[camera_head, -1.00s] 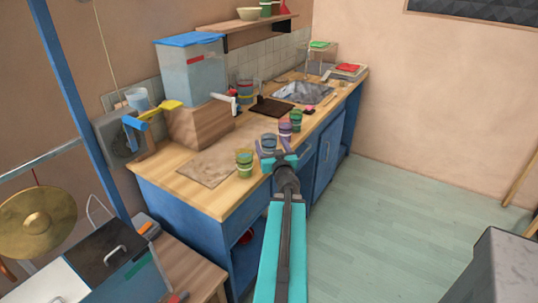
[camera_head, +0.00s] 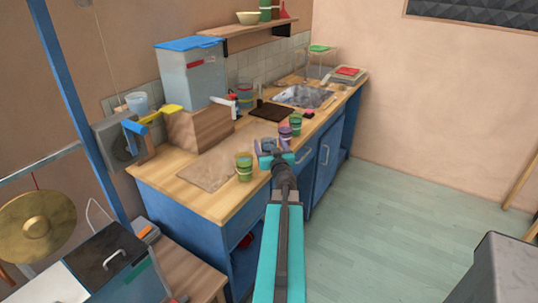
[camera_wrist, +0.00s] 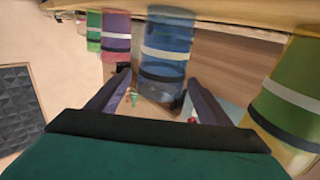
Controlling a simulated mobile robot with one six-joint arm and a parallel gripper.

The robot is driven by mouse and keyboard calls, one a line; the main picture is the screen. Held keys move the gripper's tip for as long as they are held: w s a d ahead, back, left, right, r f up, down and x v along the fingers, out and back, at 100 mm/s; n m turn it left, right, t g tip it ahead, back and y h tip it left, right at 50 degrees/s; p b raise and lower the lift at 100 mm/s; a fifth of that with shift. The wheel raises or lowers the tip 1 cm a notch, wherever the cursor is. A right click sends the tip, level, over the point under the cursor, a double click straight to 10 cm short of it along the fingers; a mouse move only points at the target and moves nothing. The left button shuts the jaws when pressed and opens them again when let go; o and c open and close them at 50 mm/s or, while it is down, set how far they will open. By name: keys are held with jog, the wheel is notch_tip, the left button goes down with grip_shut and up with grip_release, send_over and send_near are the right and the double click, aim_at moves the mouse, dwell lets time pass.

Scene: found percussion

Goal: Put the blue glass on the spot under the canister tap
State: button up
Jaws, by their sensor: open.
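The blue glass (camera_head: 267,145) stands on the counter near its front edge, partly hidden by my gripper (camera_head: 270,155). In the wrist view the blue glass (camera_wrist: 165,50), with a white and a dark band, is ahead between my two open fingers (camera_wrist: 160,95). The fingers are not shut on it; whether they touch it I cannot tell. The canister (camera_head: 192,75) is a clear box with a blue lid on a wooden block (camera_head: 200,127). Its tap (camera_head: 221,101) points toward the counter's front. I cannot make out a marked spot under it.
A green glass (camera_head: 244,167) stands left of the gripper, close in the wrist view (camera_wrist: 290,95). A purple glass (camera_head: 284,136) and another green glass (camera_head: 296,122) stand behind to the right. A brown mat (camera_head: 207,172) and dark board (camera_head: 272,112) lie on the counter.

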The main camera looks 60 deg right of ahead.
aim_at(267, 138)
jog(key=shift+x, duration=2.3)
jog(key=shift+r, duration=0.1)
jog(key=c, duration=1.8)
jog(key=shift+o, duration=0.2)
jog(key=shift+r+p, duration=0.15)
jog(key=shift+p, duration=0.2)
